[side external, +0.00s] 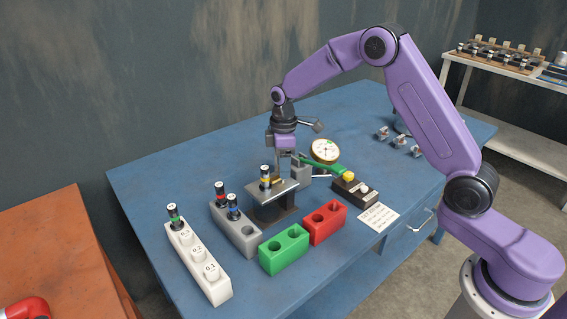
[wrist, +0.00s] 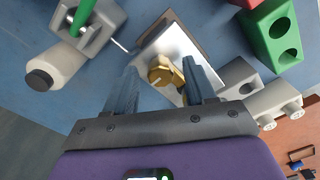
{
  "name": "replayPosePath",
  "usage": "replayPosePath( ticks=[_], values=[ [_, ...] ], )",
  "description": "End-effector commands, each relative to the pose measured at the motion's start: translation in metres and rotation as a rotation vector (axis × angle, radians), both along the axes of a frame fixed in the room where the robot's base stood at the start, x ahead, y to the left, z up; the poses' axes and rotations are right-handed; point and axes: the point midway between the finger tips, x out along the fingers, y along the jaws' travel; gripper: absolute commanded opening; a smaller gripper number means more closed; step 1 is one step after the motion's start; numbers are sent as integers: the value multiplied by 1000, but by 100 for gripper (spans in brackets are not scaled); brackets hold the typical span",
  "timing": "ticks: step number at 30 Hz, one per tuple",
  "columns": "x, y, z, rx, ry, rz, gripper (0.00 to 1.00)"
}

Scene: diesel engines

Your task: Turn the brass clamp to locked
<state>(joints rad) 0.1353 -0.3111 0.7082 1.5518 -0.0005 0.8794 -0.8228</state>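The brass clamp (wrist: 161,74) shows in the wrist view as a rounded brass piece on a pale metal plate (wrist: 180,45). In the side view, a little brass (side external: 278,181) shows on the plate of the dark-based stand (side external: 273,211). A yellow-banded injector (side external: 265,173) stands upright at that plate. My gripper (wrist: 160,68) is open, with its fingers apart on either side of the clamp in the wrist picture. In the side view my gripper (side external: 279,165) points down just above the stand. Contact with the clamp cannot be told.
Grey (side external: 240,234), green (side external: 285,252) and red (side external: 325,224) holders stand in front. A white rack (side external: 205,270) is at left. The table's left rear is clear.

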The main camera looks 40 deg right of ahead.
Motion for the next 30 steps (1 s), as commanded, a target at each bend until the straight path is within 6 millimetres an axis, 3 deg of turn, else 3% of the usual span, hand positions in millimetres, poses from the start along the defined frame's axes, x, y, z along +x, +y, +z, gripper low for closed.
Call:
replayPosePath(
  ticks=[6, 11, 30],
  values=[
    [0, 0, 2, 1, 1, -1, 55],
    [0, 0, 18, 0, -1, -1, 55],
    [0, 0, 147, 1, -4, -1, 55]
  ],
)
